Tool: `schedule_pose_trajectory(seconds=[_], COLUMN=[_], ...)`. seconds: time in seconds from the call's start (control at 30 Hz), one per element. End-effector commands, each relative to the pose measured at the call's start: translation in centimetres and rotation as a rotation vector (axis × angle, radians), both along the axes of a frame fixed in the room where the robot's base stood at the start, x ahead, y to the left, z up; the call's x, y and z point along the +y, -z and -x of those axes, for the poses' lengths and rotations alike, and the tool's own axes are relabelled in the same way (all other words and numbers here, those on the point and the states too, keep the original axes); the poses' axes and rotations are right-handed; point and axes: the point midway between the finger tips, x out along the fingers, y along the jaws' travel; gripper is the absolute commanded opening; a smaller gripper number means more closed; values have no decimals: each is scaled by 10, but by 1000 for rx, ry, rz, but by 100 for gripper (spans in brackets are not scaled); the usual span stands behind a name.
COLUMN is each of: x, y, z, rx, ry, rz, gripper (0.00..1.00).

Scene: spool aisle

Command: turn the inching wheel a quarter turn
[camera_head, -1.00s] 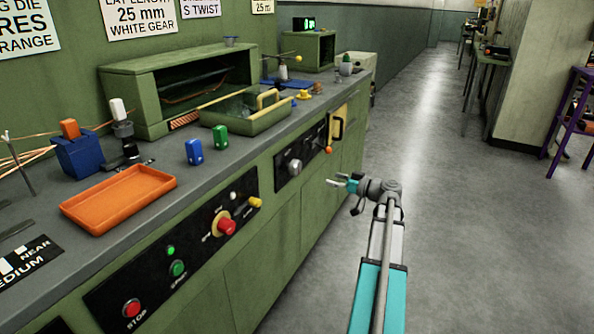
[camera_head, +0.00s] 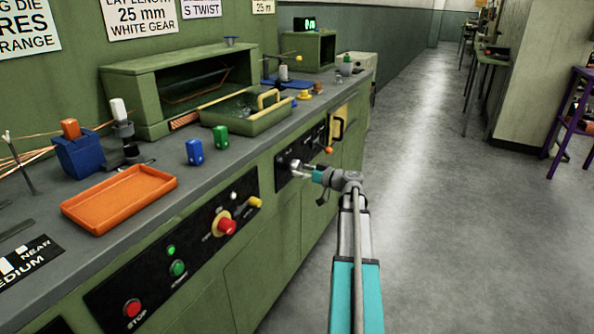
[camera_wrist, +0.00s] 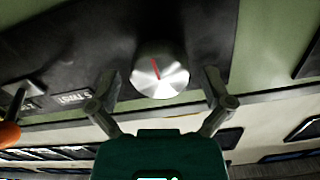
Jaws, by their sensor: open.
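The inching wheel appears to be the silver round knob (camera_wrist: 160,74) with a red line, set in a black panel; the label beside it is hard to read. The red line tilts slightly left of upright in the wrist view. In the head view the knob (camera_head: 296,164) sits on the front of the green bench, partly hidden by my gripper (camera_head: 302,170). My gripper (camera_wrist: 158,92) is open in the wrist view, with one finger to each side of the knob. I cannot tell whether either finger touches it.
An orange part (camera_wrist: 8,134) and a small lever (camera_wrist: 25,92) are at the left of the wrist view. The front panel has a red knob (camera_head: 226,227) and a red stop button (camera_head: 132,308). An orange tray (camera_head: 120,198) lies on the bench. The floor (camera_head: 430,230) at right is clear.

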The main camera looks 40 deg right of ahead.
Motion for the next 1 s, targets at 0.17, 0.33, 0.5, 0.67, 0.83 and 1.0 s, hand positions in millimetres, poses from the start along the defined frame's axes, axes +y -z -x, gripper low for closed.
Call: schedule_pose_trajectory(seconds=[0.17,0.33,0.5,0.67,0.83,1.0], x=[3,5,4,4,4,4], y=[0,0,0,0,0,0], z=[-10,-12,-12,-12,-12,-11], rx=[0,0,0,0,-1,0], ry=[2,2,2,2,2,2], rz=[0,0,0,0,0,-2], gripper=[100,100,100,74,42,33])
